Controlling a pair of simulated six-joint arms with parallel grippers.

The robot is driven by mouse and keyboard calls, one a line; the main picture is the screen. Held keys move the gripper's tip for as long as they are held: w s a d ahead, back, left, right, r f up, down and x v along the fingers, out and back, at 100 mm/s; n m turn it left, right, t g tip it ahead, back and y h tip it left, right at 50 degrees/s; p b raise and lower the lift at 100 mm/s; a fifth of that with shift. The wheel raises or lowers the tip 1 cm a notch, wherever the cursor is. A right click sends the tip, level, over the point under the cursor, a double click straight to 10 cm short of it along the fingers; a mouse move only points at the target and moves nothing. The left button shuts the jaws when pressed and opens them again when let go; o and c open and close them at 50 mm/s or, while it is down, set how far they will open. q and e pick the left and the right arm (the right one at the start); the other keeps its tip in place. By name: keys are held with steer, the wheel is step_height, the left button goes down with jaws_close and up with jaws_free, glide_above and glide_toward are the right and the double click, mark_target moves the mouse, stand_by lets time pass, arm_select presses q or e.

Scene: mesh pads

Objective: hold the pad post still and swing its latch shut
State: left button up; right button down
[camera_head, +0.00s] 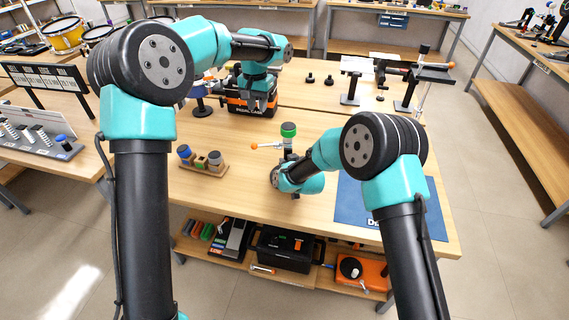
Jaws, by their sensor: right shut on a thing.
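The pad post (288,132) stands on the wooden table near the middle, with a green top and a dark stem. Its latch (256,146) sticks out to the left with an orange tip. My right gripper (288,158) is shut on the lower part of the post; its arm hides the post's base and most of the fingers. My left gripper (259,101) points down, behind and left of the post, in front of a black and orange toolbox (238,107). Its fingers look apart and empty, clear of the latch.
A wooden block with several small knobs (204,164) sits left of the post. A blue mat (358,204) lies at the right. Dark stands (351,92) and small black pieces are at the back right.

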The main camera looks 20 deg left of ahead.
steer(key=shift+s+f, duration=0.15)
steer(key=shift+f, duration=0.25)
steer(key=c, duration=1.1)
jaws_free()
steer(key=shift+r, duration=0.1)
steer(key=o, duration=0.4)
steer(key=shift+r, duration=0.2)
steer(key=shift+d, duration=0.1)
steer(key=v, duration=1.1)
steer(key=shift+s+d+r, duration=0.2)
steer(key=shift+r, duration=0.1)
